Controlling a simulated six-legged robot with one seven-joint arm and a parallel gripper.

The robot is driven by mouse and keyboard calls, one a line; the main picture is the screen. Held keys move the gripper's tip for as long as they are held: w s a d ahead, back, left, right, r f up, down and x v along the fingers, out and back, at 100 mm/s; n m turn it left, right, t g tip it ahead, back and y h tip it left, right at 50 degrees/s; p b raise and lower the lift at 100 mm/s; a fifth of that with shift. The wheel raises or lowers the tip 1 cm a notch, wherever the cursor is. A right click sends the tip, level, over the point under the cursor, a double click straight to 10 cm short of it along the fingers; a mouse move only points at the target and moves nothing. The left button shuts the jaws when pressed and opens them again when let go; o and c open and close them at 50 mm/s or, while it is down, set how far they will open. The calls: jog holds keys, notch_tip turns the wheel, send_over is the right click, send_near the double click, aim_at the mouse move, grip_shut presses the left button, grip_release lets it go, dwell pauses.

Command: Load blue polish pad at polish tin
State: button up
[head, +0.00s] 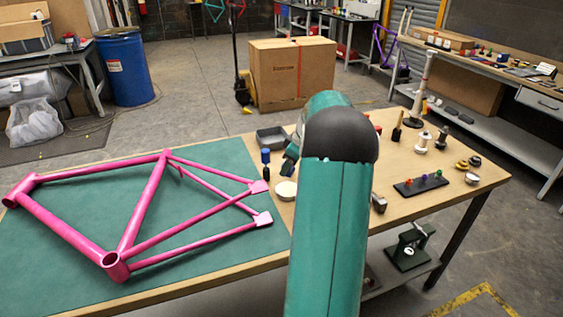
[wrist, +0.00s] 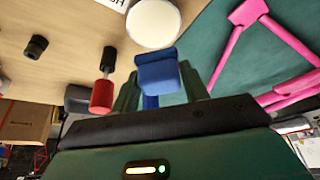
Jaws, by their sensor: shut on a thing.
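The blue polish pad (wrist: 158,74) is between the fingers of my gripper (wrist: 160,88) in the wrist view. My gripper is shut on it. The polish tin (wrist: 153,22) is a round, pale-rimmed tin with cream contents, just beyond the pad. The pad overlaps the tin's near edge in the wrist view; I cannot tell whether they touch. In the head view the tin (head: 286,190) sits near the green mat's right edge, with my gripper (head: 288,168) just above it. My arm hides part of this area.
A pink bicycle frame (head: 135,210) lies on the green mat (head: 215,255) to the left. A blue and black item (head: 266,157) and a grey tray (head: 273,138) are beside my gripper. A red and black piece (wrist: 102,92) stands near the tin. A dark rack (head: 421,185) is at right.

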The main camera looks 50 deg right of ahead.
aim_at(284, 187)
jog(key=shift+w+a, duration=0.1)
jog(key=shift+w, duration=0.15)
jog(key=shift+s+f, duration=0.2)
jog(key=shift+f, duration=2.8)
jog(key=shift+f, duration=0.6)
jog(key=shift+r, duration=0.15)
jog(key=shift+r, duration=3.4)
